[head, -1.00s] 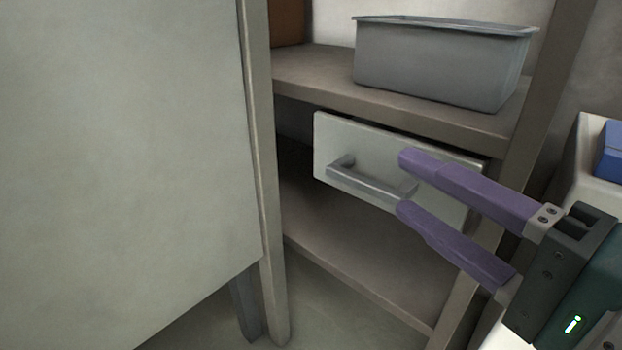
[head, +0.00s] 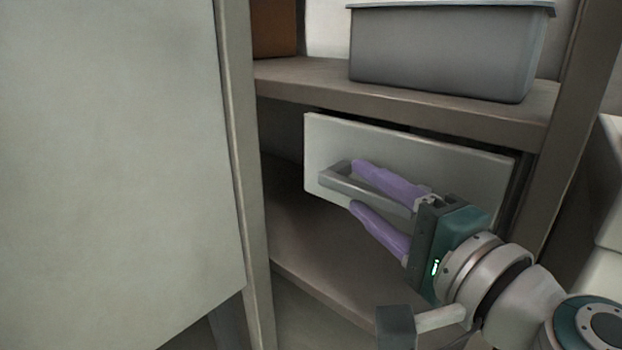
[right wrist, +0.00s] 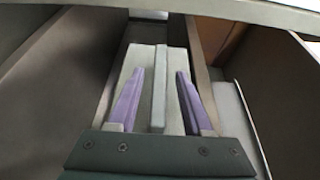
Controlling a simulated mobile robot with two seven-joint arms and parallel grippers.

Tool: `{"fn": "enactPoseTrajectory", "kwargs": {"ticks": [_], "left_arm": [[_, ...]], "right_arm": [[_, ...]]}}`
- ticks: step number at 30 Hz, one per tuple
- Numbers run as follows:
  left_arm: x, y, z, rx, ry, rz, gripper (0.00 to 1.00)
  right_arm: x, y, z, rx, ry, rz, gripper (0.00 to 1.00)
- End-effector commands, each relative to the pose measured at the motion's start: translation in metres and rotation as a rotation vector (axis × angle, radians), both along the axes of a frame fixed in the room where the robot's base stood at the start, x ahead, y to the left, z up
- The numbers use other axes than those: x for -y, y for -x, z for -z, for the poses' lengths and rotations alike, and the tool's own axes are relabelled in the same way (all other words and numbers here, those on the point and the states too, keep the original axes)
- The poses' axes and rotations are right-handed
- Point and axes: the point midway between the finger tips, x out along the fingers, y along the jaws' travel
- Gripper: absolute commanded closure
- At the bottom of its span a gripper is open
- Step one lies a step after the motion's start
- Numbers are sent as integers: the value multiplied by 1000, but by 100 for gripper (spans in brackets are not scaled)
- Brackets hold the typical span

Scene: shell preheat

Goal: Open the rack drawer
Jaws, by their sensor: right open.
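The rack drawer (head: 450,160) has a pale flat front and sits under the rack's middle shelf in the head view. A grey bar handle (head: 336,182) stands out from its front. My right gripper (head: 353,186) is open, with one purple finger above the handle bar and the other below it. In the right wrist view the handle (right wrist: 159,90) runs between the two spread fingers of the gripper (right wrist: 159,75), with gaps on both sides. The gripper hides part of the handle and the drawer's lower right. My left gripper is not in view.
A grey bin (head: 440,50) stands on the shelf (head: 300,78) above the drawer. A large pale panel (head: 110,170) fills the left side, close to a rack post (head: 240,170). Another post (head: 570,150) stands right of the drawer. The lower shelf (head: 310,240) looks bare.

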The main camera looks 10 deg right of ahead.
Motion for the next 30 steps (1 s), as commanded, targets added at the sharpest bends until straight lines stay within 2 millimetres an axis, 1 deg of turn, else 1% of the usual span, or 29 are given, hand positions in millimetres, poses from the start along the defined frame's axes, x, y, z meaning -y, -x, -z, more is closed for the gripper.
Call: {"fn": "enactPoseTrajectory", "kwargs": {"ticks": [1,4,13,26,27,30], "left_arm": [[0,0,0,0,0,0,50],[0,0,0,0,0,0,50],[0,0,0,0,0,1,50],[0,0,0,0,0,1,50],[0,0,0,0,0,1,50],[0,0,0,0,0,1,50]], "right_arm": [[-2,-5,0,0,0,-1,50],[-3,-10,0,0,1,-1,50],[-4,-12,0,-1,1,-2,50],[-4,-12,0,-1,1,-1,98],[-4,-12,0,-1,1,-1,100],[-4,-12,0,-1,1,-1,100]]}}
